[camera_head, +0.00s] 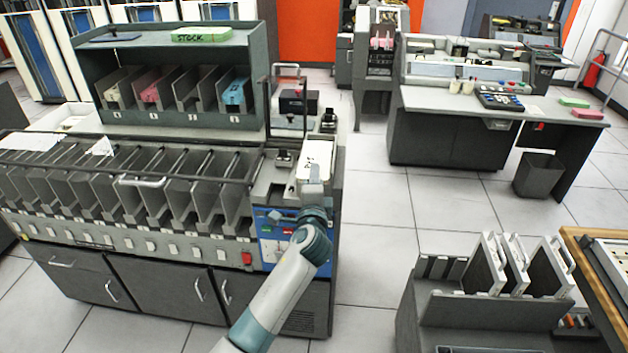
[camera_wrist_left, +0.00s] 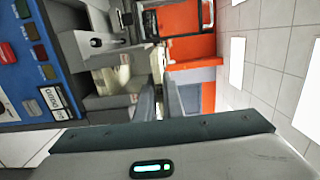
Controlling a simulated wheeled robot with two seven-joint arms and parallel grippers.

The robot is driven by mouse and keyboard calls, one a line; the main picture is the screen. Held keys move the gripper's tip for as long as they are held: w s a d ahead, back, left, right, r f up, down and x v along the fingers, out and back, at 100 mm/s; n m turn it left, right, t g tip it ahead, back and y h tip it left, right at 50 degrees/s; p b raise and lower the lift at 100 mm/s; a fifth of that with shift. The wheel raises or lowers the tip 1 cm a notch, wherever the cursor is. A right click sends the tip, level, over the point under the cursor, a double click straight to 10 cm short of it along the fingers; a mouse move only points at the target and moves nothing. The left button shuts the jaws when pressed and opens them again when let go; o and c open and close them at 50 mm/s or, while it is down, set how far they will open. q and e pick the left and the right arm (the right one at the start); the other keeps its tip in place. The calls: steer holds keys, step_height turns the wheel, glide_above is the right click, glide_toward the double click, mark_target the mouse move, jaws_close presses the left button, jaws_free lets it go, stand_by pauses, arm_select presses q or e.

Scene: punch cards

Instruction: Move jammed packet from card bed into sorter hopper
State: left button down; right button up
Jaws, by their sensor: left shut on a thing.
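The sorter (camera_head: 130,215) is the long grey machine with a row of pockets at the left. My left gripper (camera_head: 315,175) is over its right end, above the blue control panel (camera_head: 280,235). A pale card packet (camera_head: 316,155) with dark marks shows just beyond the gripper, at the card bed. The gripper is shut on the packet; the exact grip is hard to see. In the left wrist view the fingers (camera_wrist_left: 158,100) are beside cream card edges (camera_wrist_left: 112,80), and the blue panel (camera_wrist_left: 32,65) is at the left. My right gripper is not in view.
A rack marked STOCK (camera_head: 195,37) with coloured cards stands behind the sorter. A black device in a metal frame (camera_head: 292,103) rises just behind the gripper. A desk (camera_head: 440,140) and a low card rack (camera_head: 495,305) stand to the right, with clear floor between.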

mark_target(318, 159)
arm_select(q)
steer(key=shift+w, duration=0.1)
stand_by(0.3)
steer(key=shift+w+b, duration=1.1)
steer(key=shift+w, duration=1.1)
steer(key=shift+w, duration=0.15)
steer(key=shift+w+d+b, duration=0.1)
steer(key=shift+w+b, duration=0.45)
steer(key=shift+w, duration=0.5)
steer(key=shift+f+b, duration=1.05)
steer(key=shift+b, duration=0.05)
steer(key=shift+f+b, duration=0.5)
steer(key=shift+f, duration=0.15)
